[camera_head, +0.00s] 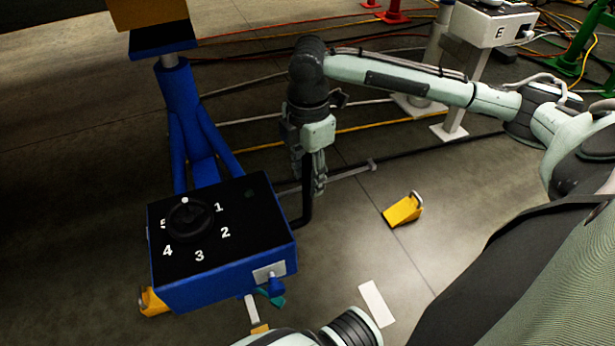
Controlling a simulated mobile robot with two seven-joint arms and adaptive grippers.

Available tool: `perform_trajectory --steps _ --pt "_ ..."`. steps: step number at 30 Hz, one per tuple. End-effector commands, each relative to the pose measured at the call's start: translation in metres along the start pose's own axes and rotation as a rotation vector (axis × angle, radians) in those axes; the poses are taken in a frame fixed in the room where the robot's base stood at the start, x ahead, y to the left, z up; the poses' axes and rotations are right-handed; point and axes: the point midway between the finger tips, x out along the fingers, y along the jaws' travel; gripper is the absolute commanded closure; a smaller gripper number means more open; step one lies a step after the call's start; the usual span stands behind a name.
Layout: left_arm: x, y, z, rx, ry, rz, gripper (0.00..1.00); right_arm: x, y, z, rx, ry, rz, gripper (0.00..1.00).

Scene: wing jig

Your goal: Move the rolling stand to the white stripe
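The rolling stand is blue, with a leg frame (190,120) and a black-topped box (262,215) carrying a round dial (190,218) and the numbers 1 to 5. A black bar handle (307,205) rises from the box's right side. My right gripper (320,188) points down at this handle, its fingers right beside or around it; whether they are closed on it cannot be told. The white stripe (376,303) lies on the floor right of the box. My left gripper is not in view; a pale arm part shows at the bottom edge.
A yellow chock-like block (404,209) sits on the floor right of the stand, and another yellow piece (152,301) shows at the box's lower left corner. Cables (370,122) cross the floor behind. A white box marked E (492,27) stands at the back right. Floor around the stripe is mostly clear.

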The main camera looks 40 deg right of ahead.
Motion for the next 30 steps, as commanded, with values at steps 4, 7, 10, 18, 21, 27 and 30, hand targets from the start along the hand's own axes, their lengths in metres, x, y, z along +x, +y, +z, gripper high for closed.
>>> perform_trajectory --steps 4,7,10,18,21,27,30 --pt "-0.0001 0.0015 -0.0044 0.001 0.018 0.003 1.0 0.004 0.0 -0.0003 0.0 0.001 0.0 0.61" --pt "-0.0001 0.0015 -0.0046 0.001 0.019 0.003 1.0 0.0038 0.0 -0.0003 0.0 0.001 0.0 0.61" --pt "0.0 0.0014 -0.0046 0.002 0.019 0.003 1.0 0.0037 0.0 -0.0003 0.0 0.001 0.0 0.64" --pt "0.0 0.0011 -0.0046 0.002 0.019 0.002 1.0 0.0035 0.0 -0.0003 0.0 0.001 0.0 0.98" --pt "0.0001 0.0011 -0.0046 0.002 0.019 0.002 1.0 0.0035 -0.0001 -0.0004 0.0 0.001 0.0 1.0" --pt "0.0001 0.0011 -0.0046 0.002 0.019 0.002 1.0 0.0034 -0.0003 -0.0003 -0.001 0.001 0.0 1.0" --pt "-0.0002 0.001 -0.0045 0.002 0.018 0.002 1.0 0.0032 0.0 -0.0001 0.0 0.001 0.0 1.0"
